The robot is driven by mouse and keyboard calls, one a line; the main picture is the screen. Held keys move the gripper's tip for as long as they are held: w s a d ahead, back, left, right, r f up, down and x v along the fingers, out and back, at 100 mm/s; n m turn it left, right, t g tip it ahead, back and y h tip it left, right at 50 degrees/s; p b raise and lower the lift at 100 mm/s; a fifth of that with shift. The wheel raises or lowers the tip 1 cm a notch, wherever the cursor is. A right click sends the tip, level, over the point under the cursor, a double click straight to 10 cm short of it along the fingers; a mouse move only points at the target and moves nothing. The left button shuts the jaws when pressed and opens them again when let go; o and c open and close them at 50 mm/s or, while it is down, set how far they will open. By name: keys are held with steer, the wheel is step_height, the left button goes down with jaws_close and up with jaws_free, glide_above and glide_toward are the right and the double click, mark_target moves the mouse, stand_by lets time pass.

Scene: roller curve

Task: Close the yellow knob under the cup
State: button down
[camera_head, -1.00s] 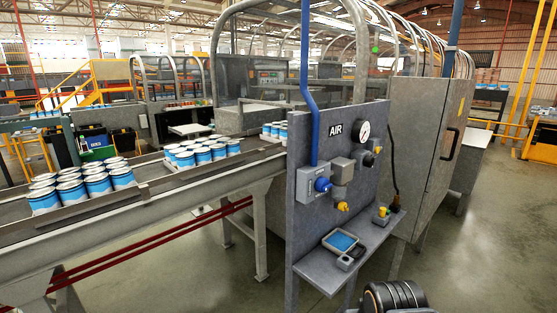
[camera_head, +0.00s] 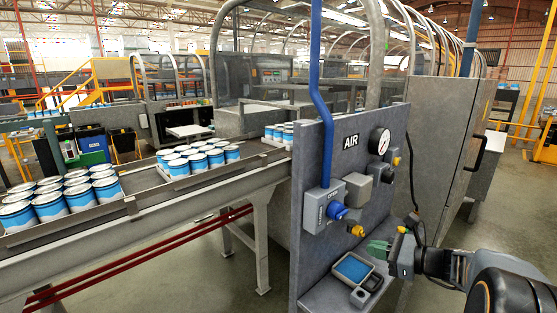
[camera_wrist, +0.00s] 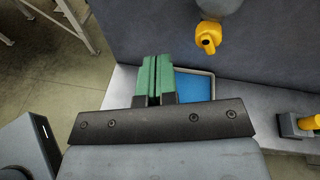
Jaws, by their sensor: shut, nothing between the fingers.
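The yellow knob (camera_head: 357,230) sticks out low on the grey AIR panel, just below a grey cup (camera_head: 354,212) that hangs under a box-shaped unit. In the wrist view the yellow knob (camera_wrist: 207,38) is at upper right, with a dark round opening in its end, under the rounded bottom of the cup (camera_wrist: 217,7). My gripper (camera_head: 377,249) has green fingers, pressed together and empty. It is in front of the panel above the shelf, a little right of and below the knob, and apart from it. The wrist view shows the green fingertips (camera_wrist: 154,62) left of and below the knob.
The shelf (camera_head: 325,290) holds a tray with a blue bottom (camera_head: 354,267) and small grey items. A blue knob (camera_head: 337,211) is left of the cup; a gauge (camera_head: 380,141) is above right. A yellow-topped item (camera_wrist: 306,122) stands on the shelf at right in the wrist view.

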mark_target(356, 225)
steer(key=w+d+r+m+t, duration=0.1)
steer(key=w+d+m+t, duration=0.25)
steer(key=d, duration=0.25)
steer(key=x, duration=0.6)
steer(key=shift+s+a+r+m, duration=0.25)
steer(key=shift+r+m, duration=0.05)
steer(key=shift+m, duration=0.05)
steer(key=shift+f, duration=0.1)
stand_by(0.4)
steer(key=shift+s+a, duration=0.15)
steer(key=shift+a, duration=0.1)
steer(key=shift+s+a, duration=0.25)
steer(key=shift+s, duration=0.05)
steer(key=shift+s+a, duration=0.45)
stand_by(0.5)
steer(key=shift+r, duration=0.2)
